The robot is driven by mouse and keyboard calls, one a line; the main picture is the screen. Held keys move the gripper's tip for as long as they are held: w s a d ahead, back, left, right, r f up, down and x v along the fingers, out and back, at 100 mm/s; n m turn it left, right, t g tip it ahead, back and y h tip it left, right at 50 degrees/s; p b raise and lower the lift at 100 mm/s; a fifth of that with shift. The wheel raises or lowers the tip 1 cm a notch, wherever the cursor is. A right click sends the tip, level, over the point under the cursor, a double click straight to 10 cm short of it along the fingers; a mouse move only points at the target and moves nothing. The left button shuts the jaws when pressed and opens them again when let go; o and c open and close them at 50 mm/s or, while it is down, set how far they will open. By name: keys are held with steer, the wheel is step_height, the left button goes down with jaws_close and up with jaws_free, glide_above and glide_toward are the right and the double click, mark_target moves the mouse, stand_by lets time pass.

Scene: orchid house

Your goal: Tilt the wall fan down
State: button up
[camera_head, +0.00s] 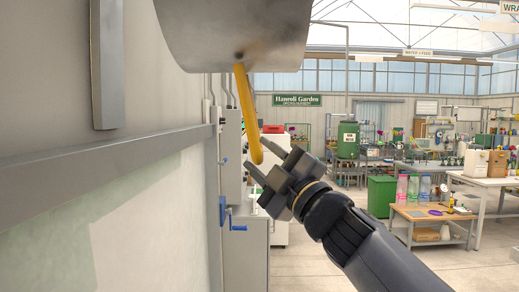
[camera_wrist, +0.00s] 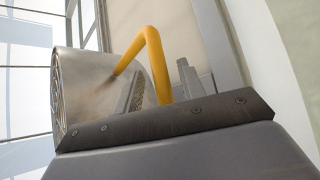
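The wall fan is a grey metal drum (camera_head: 235,38) at the top of the head view, close to the left wall. It also shows at the left of the wrist view (camera_wrist: 85,85). A bent yellow handle (camera_head: 245,105) hangs down from its underside, and its bend shows in the wrist view (camera_wrist: 153,50). My gripper (camera_head: 257,156) is at the handle's lower end, with its fingers apart on either side of it. I cannot tell whether either finger touches the handle.
A wall with a grey rail (camera_head: 100,155) runs along the left. Grey wall boxes and a blue crank (camera_head: 237,227) are beyond my gripper. A green bin (camera_head: 381,195) and a wooden bench (camera_head: 432,214) with bottles stand at the right. The floor in the middle is clear.

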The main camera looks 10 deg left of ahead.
steer(key=shift+x, duration=0.75)
steer(key=shift+c, duration=0.5)
steer(key=shift+f, duration=0.1)
jaws_close()
